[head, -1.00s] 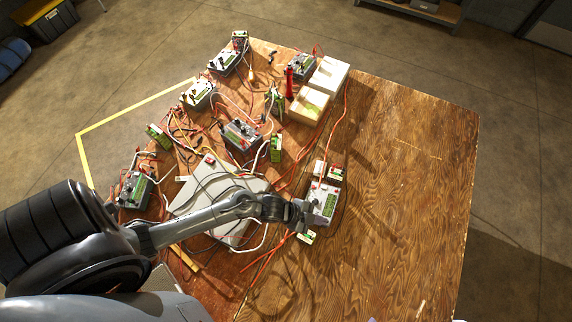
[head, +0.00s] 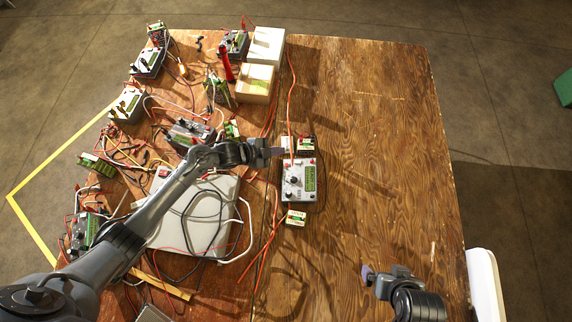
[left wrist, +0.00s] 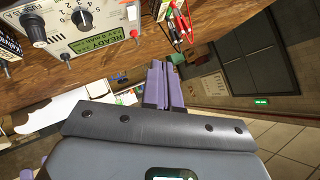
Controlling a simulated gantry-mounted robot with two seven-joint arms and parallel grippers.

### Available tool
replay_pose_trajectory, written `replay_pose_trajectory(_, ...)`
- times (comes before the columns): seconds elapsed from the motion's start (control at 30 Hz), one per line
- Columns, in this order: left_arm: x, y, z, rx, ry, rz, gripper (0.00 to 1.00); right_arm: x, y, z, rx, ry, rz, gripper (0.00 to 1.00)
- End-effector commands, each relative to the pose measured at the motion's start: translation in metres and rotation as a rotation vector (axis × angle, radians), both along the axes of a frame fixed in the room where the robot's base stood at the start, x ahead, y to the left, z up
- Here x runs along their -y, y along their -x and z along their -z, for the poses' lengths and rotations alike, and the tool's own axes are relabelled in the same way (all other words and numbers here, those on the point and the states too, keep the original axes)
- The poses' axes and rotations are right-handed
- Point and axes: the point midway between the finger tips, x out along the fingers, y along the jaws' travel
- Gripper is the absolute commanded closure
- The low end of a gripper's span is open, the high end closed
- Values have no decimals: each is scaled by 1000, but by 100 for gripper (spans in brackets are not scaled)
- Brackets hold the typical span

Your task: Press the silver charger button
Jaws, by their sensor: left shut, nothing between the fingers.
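A grey charger (head: 299,180) with a dark knob and a green display lies on the wooden table right of centre in the head view. It also shows at the upper left of the left wrist view (left wrist: 85,25), with a large dial and a "READY" label. I cannot tell for sure which small part is the silver button. My left gripper (head: 278,152) is at the charger's upper left edge; its purple fingers (left wrist: 164,82) are shut together and empty. My right gripper (head: 368,273) is at the lower right, apart from the charger; its jaw state is unclear.
Small green-and-white batteries (head: 296,217) lie by the charger. Tangled cables, other chargers (head: 127,104) and a large grey case (head: 190,235) fill the table's left half. Wooden boxes (head: 255,84) stand at the back. The table's right half (head: 385,150) is mostly bare.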

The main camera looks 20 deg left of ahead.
Motion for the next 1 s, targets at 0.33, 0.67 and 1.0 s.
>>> replay_pose_trajectory(0.33,1,0,4,-1,1,-1,100,-2,0,3,1,-8,6,0)
replay_pose_trajectory(0.67,5,-1,31,-1,2,-1,100,-3,0,29,0,-11,6,0)
replay_pose_trajectory(1.0,12,-3,71,-1,1,-1,100,-2,0,67,-1,-7,4,0)
